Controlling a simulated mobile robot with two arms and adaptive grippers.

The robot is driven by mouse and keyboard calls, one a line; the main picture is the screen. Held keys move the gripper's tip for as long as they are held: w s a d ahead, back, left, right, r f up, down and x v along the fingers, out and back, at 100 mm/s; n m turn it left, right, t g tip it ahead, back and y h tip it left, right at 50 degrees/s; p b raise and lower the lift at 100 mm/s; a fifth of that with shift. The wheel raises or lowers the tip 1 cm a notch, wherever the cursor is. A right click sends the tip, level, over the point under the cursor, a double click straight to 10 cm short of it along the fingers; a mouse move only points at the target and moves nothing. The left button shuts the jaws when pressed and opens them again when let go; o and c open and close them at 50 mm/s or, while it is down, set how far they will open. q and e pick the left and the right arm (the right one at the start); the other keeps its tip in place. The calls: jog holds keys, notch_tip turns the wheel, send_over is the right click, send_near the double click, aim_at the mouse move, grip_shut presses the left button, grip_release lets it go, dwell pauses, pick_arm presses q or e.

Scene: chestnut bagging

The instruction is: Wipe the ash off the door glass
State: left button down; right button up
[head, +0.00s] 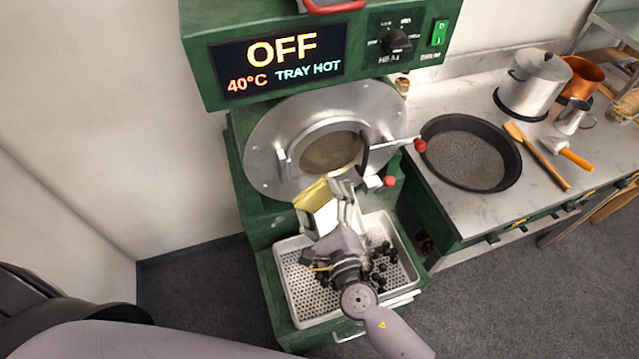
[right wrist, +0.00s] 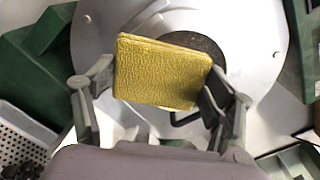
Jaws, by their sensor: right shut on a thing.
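The round metal door (head: 268,150) is on the front of the green roaster, and its door glass (head: 333,152) looks brownish and dull; I cannot make out separate ash marks. My right gripper (head: 332,202) is shut on a yellow cloth (head: 311,194), just below and in front of the glass. In the right wrist view the cloth (right wrist: 160,72) sits between the two fingers and hides most of the glass (right wrist: 203,46). I cannot tell whether the cloth touches the door. My left gripper is not in view.
A perforated tray (head: 302,290) with several dark chestnuts (head: 382,262) lies below my right arm. The roaster's display (head: 280,62) reads OFF, 40°C, TRAY HOT. Red-knobbed handles (head: 420,146) stick out by the door. A black pan (head: 468,153) and a pot (head: 533,83) stand on the right counter.

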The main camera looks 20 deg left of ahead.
aim_at(304, 163)
jog(key=shift+b+x, duration=0.4)
jog(key=shift+x, duration=3.1)
jog(key=shift+w+a, duration=0.4)
jog(key=shift+w, duration=0.2)
jog(key=shift+w+d, duration=0.45)
jog(key=shift+d, duration=0.3)
jog(key=shift+w+d, duration=0.45)
jog(key=shift+d, duration=0.35)
jog(key=shift+w+d+r+b, duration=0.1)
jog(key=shift+w+d+b, duration=0.2)
jog(key=shift+w+d, duration=0.95)
jog(key=shift+s+a+p, duration=0.3)
jog(key=shift+s+a, duration=0.65)
jog(key=shift+a, duration=0.1)
jog(key=shift+s+a, duration=0.65)
jog(key=shift+a, duration=0.3)
jog(key=shift+s+a, duration=0.65)
jog(key=shift+a, duration=0.25)
jog(key=shift+d, duration=0.15)
